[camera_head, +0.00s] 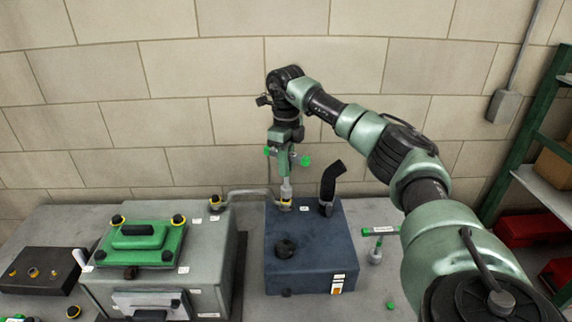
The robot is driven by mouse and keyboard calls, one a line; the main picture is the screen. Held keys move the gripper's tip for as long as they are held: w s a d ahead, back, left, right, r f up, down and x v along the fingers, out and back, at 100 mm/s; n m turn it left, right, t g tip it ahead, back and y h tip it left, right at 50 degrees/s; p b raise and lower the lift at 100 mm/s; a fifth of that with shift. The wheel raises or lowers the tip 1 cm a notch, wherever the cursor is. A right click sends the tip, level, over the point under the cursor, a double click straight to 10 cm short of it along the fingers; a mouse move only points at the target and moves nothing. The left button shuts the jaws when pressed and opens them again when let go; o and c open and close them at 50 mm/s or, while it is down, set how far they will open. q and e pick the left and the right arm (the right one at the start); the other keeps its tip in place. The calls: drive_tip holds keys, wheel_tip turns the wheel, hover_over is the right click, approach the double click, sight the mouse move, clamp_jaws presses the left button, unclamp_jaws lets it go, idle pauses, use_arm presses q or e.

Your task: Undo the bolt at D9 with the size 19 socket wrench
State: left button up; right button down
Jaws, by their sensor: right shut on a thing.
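My right gripper (285,157) is shut on a socket wrench (286,188), which stands upright with green parts beside the fingers and a pale metal shaft below. Its lower end is at a yellow bolt (285,205) at the pipe's right end, on top of the blue box. I cannot tell whether the socket is seated on the bolt. A white tag (304,208) lies to the right, too small to read, so I cannot confirm D9. My left gripper is not in view.
A grey pipe (248,192) joins the grey engine block (212,268) to the blue box (325,240). A shelf rack (535,150) stands at right.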

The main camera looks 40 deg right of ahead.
drive_tip(key=m, duration=0.5)
drive_tip(key=shift+m, duration=0.4)
drive_tip(key=m, duration=0.6)
drive_tip(key=shift+f, duration=0.1)
